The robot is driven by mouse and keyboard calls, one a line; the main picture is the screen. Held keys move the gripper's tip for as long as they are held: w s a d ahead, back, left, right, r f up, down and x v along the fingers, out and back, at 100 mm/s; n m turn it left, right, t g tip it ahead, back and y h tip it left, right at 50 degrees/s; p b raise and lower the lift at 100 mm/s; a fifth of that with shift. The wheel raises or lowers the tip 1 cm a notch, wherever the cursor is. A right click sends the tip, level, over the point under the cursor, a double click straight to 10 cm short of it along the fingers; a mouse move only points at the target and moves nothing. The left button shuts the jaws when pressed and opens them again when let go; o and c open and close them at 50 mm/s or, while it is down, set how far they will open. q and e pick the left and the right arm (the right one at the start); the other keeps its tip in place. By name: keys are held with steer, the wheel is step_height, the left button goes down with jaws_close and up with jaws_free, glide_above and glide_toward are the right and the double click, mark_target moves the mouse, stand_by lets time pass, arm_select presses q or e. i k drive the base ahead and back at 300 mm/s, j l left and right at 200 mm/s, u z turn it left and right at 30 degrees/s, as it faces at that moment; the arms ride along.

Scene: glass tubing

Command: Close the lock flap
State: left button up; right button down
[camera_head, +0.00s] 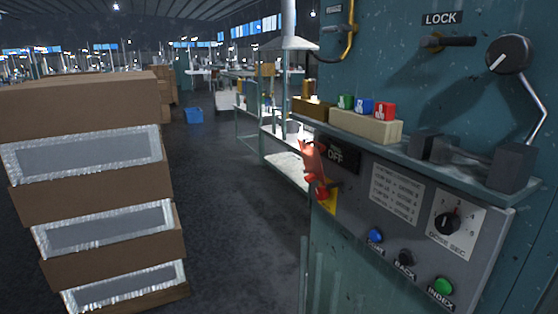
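A LOCK label (442,19) is on the teal machine cabinet (400,85) at the upper right. Just below it a dark horizontal handle (447,41) sticks out from the cabinet face. A red part (313,160) stands raised beside a dark OFF plate (338,157) at the left edge of the control panel. Below it are a yellow plate (328,202) and a small red knob (321,192). I cannot tell for certain which of these parts is the lock flap. Neither of my grippers shows in the head view.
A narrow ledge (410,155) holds a block with coloured cubes (366,126) and two dark blocks (510,167). The panel below has a dial (450,222) and buttons. Stacked cardboard boxes (85,105) stand at left; open floor (225,220) lies between.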

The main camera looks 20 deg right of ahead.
mark_target(310, 155)
steer(key=i+j+u, duration=0.15)
steer(key=i, duration=1.55)
steer(key=i+l+z, duration=0.1)
steer(key=i+z, duration=0.3)
steer(key=i+j+z, duration=0.1)
steer(key=i+z, duration=0.3)
steer(key=i, duration=0.25)
steer(key=i+j+z, duration=0.2)
steer(key=i+z, duration=0.15)
steer(key=i, duration=0.15)
steer(key=i+l+z, duration=0.1)
steer(key=i+z, duration=0.3)
steer(key=i, duration=0.15)
steer(key=i+j+z, duration=0.1)
steer(key=i+z, duration=0.35)
steer(key=i+j+z, duration=0.4)
steer(key=i, duration=0.15)
steer(key=l, duration=0.1)
